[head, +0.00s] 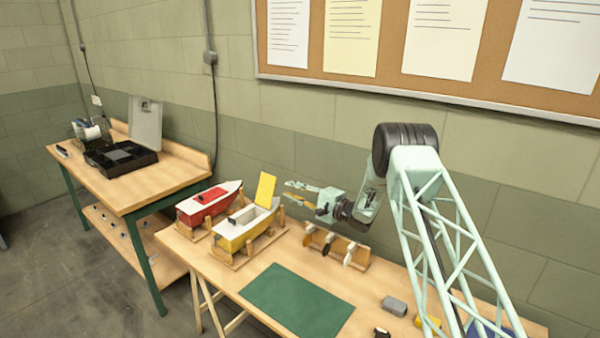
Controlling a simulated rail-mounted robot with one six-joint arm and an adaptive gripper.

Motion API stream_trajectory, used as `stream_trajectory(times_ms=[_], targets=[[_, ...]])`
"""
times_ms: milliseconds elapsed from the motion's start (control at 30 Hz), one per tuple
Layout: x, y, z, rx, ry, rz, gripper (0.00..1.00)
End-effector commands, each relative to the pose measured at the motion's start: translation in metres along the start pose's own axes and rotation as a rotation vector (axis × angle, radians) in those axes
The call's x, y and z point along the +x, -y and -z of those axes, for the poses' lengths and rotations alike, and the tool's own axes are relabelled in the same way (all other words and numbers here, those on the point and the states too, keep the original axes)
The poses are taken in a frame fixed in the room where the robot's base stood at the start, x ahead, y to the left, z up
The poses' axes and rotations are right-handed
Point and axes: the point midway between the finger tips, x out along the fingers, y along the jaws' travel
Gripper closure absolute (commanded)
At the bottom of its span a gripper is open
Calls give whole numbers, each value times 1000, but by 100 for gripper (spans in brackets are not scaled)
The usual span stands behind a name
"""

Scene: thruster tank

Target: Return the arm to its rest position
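My arm's pale green lattice link rises on the right of the head view, bends at a dark joint, and reaches down and left. My gripper (289,192) points left in the air, above the workbench (225,277) and to the right of the yellow boat's raised panel. Its two fingers look apart, with nothing visible between them. The yellow boat (238,233) rests on a wooden cradle with its yellow panel (265,189) standing up. The red boat (206,202) sits on its own cradle to the left.
A wooden rack (326,240) with several hand tools stands below my wrist. A green mat (297,300) lies bare in front. A grey block (394,306) and a yellow item (427,322) lie at right. Another table (165,178) holds an open black case (122,158). A pinboard (392,60) hangs behind.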

Motion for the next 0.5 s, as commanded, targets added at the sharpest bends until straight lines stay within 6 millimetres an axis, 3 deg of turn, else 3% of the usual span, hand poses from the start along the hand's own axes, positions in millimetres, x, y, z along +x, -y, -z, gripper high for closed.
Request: stream_trajectory(times_ms=[267, 500], targets=[[-4, 30, 8, -66, -54, -16, 81], [-14, 74, 20, -169, -139, -54, 81]])
